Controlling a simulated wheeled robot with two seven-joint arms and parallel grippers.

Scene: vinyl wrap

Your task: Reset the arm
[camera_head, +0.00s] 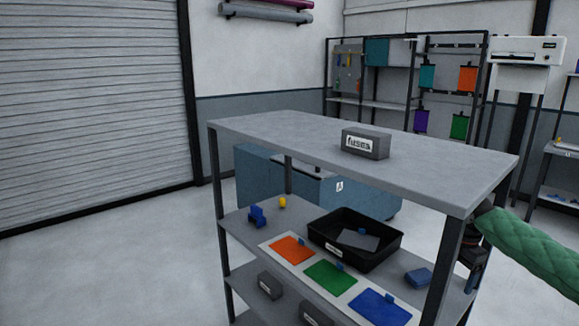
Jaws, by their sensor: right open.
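My right arm comes in from the right edge in a green quilted sleeve. My right gripper (471,280) is dark, hangs beside the right front post of the shelf cart and is partly hidden by it. It is open, and I see nothing held in it. My left arm and gripper are not in view.
The grey cart's top (280,137) bears a labelled grey box (365,144). The shelf below bears a black tray (394,246), a mat with orange, green and blue swatches (331,275), and small blue blocks (418,277). Racks and a printer (524,50) stand behind. Floor at left is clear.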

